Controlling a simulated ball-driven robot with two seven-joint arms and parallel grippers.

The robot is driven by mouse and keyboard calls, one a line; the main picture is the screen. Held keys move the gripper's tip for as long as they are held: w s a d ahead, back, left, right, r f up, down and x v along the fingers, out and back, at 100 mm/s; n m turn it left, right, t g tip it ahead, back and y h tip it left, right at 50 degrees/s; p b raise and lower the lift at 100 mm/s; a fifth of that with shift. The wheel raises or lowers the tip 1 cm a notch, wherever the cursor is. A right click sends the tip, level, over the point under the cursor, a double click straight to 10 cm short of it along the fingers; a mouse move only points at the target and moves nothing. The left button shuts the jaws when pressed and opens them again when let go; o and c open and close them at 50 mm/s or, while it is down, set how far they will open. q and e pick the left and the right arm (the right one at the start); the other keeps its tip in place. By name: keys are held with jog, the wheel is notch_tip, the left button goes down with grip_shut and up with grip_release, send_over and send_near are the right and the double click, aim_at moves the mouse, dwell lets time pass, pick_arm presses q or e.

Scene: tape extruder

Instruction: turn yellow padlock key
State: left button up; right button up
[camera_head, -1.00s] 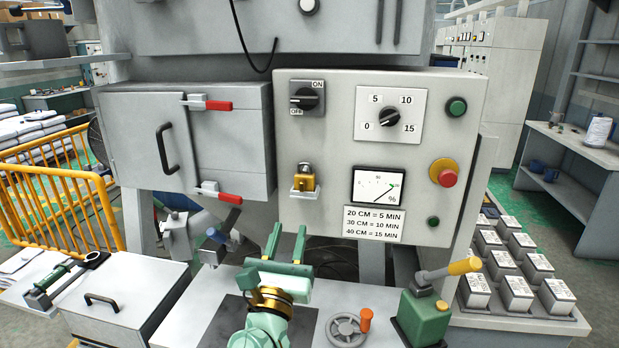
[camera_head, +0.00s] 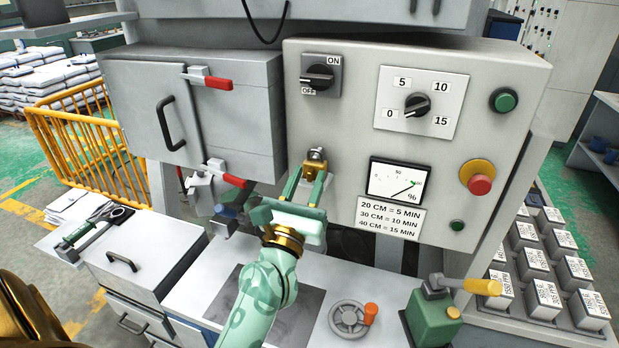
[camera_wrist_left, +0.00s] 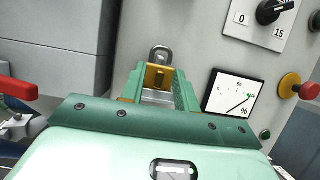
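The yellow padlock (camera_head: 312,169) with its grey shackle sits on the front of the grey control panel, below the ON/OFF switch. It also shows in the left wrist view (camera_wrist_left: 158,76). My left gripper (camera_head: 306,186) reaches up to it from below. Its two green fingers (camera_wrist_left: 159,92) stand apart, one on each side of the padlock's lower body. Whether they touch it I cannot tell. The key cannot be made out; the padlock's lower part is partly hidden by the fingers. My right gripper is not in view.
The ON/OFF switch (camera_head: 320,77) points to OFF. A dial (camera_head: 417,104), a gauge (camera_head: 398,182) and a red button (camera_head: 480,184) lie to the right. A cabinet with red-handled latches (camera_head: 218,82) stands left. A handwheel (camera_head: 349,319) and green lever box (camera_head: 433,318) are below.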

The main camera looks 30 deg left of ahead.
pick_arm(q)
grip_shut()
